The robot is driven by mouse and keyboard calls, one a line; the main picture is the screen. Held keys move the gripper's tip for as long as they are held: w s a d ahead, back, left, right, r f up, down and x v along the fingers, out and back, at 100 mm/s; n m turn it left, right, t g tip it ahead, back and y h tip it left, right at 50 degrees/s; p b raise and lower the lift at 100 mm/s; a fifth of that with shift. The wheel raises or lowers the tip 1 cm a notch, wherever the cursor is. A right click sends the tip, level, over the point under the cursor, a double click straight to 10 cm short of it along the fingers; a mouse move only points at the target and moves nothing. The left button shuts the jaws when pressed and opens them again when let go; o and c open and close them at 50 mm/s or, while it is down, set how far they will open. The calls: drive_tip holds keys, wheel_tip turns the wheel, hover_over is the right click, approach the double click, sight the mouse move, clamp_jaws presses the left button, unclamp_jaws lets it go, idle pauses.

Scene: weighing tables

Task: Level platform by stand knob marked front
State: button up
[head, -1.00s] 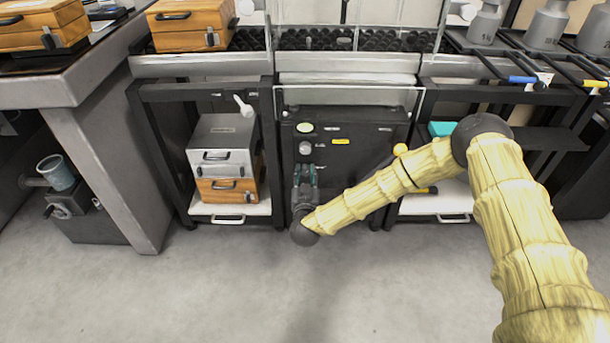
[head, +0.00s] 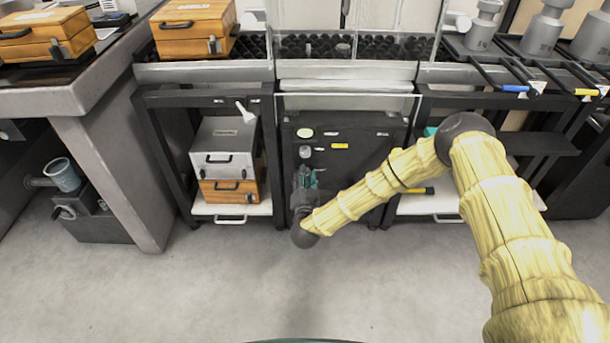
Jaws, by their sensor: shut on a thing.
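The black stand (head: 368,165) is in the middle of the head view, under the glass-fronted bench. Its front bears a pale oval plate (head: 305,132), a small grey knob (head: 305,152) and a yellow label (head: 340,146). My gripper (head: 306,176) is low at the left of the stand's front, just below the grey knob in the picture. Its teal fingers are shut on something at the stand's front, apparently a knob. The fingers hide the held part. Markings are too small to read, so I cannot tell which one says front.
A shelf to the left holds a grey case (head: 223,145) on a wooden case (head: 230,190). A white shelf (head: 425,205) is on the right, partly behind my arm. A bucket (head: 62,175) stands far left. The floor (head: 200,290) in front is clear.

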drive_tip(key=shift+f+m, duration=0.1)
drive_tip(key=shift+m, duration=0.5)
drive_tip(key=o, duration=1)
drive_tip(key=shift+s, duration=0.15)
drive_tip(key=s, duration=1.1)
drive_tip(key=shift+s, duration=0.4)
